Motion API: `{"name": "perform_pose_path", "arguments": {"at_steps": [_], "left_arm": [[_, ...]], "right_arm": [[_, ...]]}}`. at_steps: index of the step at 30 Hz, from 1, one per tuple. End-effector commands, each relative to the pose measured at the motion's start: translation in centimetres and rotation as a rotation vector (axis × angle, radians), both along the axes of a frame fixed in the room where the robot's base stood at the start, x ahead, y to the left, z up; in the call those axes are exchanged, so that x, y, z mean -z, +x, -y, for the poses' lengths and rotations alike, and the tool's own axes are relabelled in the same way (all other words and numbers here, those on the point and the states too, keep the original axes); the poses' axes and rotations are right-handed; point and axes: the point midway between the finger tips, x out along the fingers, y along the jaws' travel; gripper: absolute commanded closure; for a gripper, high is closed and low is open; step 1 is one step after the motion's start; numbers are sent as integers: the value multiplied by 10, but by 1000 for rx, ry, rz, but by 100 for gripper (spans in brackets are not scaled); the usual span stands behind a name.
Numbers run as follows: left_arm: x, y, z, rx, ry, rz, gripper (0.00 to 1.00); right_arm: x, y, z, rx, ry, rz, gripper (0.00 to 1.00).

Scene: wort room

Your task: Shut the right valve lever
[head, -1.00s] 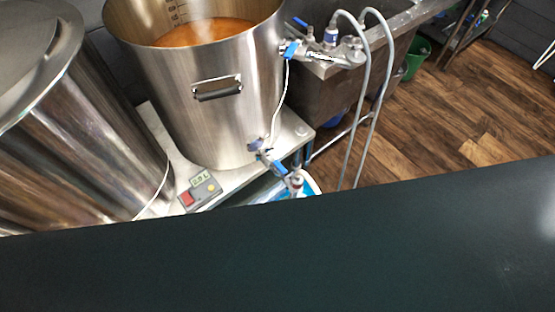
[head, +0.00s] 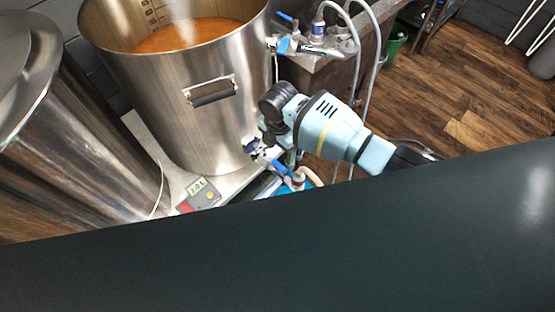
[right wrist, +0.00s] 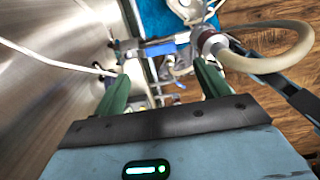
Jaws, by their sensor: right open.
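A large steel kettle (head: 205,110) of brown wort stands on a pale stand. Near its base, a lower valve has a blue lever (head: 281,168). The blue lever (right wrist: 161,48) also shows in the right wrist view, just ahead of the fingers and apart from them. My right gripper (right wrist: 163,82) is open, its two green fingers spread with nothing held between them. In the head view my right arm reaches in from the right, with the gripper (head: 286,156) beside the lower valve and partly hidden by the arm. My left gripper is out of view.
An upper valve with a blue lever (head: 283,45) is on the kettle's right side. A second steel vessel (head: 75,150) stands at left. A controller (head: 199,194) sits on the stand. A beige hose (right wrist: 270,60) curves close to the right finger. Grey hoses hang behind my arm.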

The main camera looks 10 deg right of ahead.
Motion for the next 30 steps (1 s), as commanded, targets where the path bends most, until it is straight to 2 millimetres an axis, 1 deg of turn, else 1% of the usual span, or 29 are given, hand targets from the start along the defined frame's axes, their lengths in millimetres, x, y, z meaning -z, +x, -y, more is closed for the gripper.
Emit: {"name": "perform_pose_path", "arguments": {"at_steps": [5, 8, 15, 19, 24, 30], "left_arm": [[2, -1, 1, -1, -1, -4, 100], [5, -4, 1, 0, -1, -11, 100], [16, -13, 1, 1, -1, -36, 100], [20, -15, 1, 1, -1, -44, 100], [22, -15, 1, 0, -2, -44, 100], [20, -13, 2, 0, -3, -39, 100]], "right_arm": [[7, -1, 0, 2, 1, -2, 25], [19, -2, 0, 3, 1, -6, 25], [57, -2, 0, 3, 1, -6, 25], [71, -2, 0, 4, 1, -4, 25], [79, -1, 0, 4, 2, -1, 25], [79, -1, 0, 3, 2, 1, 25]]}}
